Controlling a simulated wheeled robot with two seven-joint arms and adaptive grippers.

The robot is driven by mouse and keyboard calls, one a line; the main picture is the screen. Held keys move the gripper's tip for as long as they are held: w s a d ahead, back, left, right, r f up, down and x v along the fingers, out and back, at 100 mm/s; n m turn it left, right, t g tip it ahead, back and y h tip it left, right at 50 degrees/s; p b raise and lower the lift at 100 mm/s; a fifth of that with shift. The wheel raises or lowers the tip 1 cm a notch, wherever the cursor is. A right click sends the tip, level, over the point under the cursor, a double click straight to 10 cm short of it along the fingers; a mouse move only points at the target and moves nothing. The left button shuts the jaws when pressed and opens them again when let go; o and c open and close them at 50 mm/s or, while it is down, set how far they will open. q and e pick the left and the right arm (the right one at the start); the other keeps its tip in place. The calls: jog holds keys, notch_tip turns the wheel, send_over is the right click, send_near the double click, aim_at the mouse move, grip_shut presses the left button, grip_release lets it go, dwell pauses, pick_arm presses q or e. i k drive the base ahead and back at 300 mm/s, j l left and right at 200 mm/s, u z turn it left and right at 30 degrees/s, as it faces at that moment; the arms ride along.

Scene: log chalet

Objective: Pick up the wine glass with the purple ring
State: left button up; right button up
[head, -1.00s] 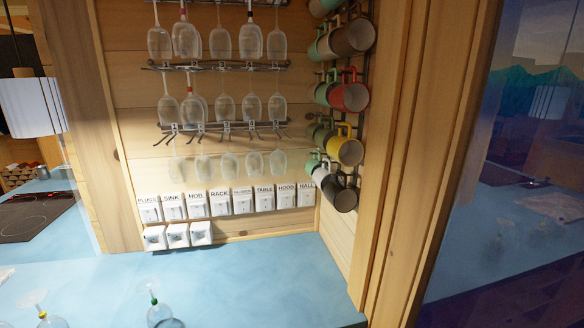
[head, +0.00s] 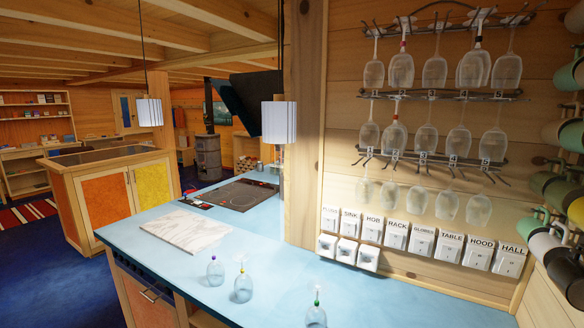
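Three wine glasses stand upside down on the blue counter (head: 270,262). The leftmost glass (head: 215,272) has a small ring on its stem that looks blue to purple; the exact colour is hard to tell at this size. The middle glass (head: 243,289) has a yellow ring, and the nearest glass (head: 316,317) has a green ring at the lower edge of the view. More glasses hang upside down on the wall rack (head: 440,97); some carry red rings, and one upper glass (head: 471,70) has a dark ring of unclear colour. Neither gripper is in view.
A pale marble board (head: 182,230) lies on the counter left of the glasses, with a dark hob (head: 233,195) behind. Labelled switches (head: 421,242) line the wall. Mugs (head: 565,135) hang at the right. Blue floor (head: 55,275) is open at the left.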

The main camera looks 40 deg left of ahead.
aim_at(215, 273)
jog(key=u, duration=0.5)
jog(key=k+u, duration=0.1)
jog(key=u, duration=0.85)
jog(key=k+j+u, duration=0.1)
jog(key=u, duration=0.4)
